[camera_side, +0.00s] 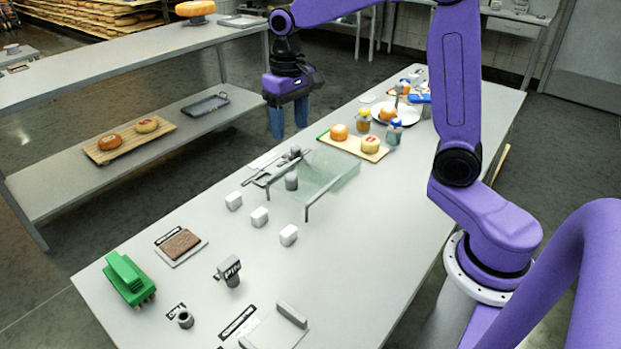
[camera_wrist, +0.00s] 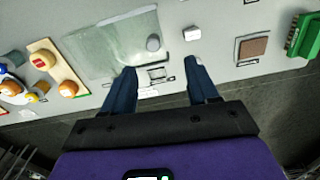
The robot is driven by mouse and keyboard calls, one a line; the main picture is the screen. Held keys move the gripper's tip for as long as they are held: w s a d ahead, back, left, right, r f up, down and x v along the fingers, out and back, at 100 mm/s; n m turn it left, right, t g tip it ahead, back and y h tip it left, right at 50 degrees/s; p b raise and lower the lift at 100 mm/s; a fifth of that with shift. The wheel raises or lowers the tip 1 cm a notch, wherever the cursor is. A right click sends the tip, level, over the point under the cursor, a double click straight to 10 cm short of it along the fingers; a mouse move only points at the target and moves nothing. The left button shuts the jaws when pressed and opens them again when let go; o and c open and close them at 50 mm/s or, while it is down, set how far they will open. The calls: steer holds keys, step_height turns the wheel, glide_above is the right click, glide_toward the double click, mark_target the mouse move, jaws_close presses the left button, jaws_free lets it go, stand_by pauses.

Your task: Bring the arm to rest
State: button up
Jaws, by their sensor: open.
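My gripper (camera_side: 288,121) is in the air at the table's far long edge, left of the board with cheese wheels in the side view. Its two blue fingers are apart with nothing between them. In the wrist view my gripper (camera_wrist: 160,80) also shows both fingers spread, over the table's edge and the dark floor. My purple arm reaches from the right side over the grey table (camera_side: 370,240). The fingertips look clear of the table, but their exact height is hard to tell.
A glass sheet (camera_side: 332,172), white cubes (camera_side: 259,217), a green brush-like block (camera_side: 128,278) and a brown slab (camera_side: 180,243) lie on the table. A board (camera_side: 352,147) holds cheese wheels near a plate (camera_side: 405,112) and jars. A shelf (camera_side: 110,55) stands at left.

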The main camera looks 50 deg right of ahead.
steer(key=s+a+f+n, duration=0.1)
steer(key=s+n, duration=0.5)
steer(key=s, duration=0.8)
steer(key=s+a+f+n, duration=0.1)
steer(key=s+f+n, duration=0.2)
steer(key=s+n, duration=0.4)
steer(key=s, duration=0.7)
steer(key=shift+s+a+f, duration=0.15)
steer(key=shift+a+f, duration=0.15)
steer(key=shift+a, duration=0.1)
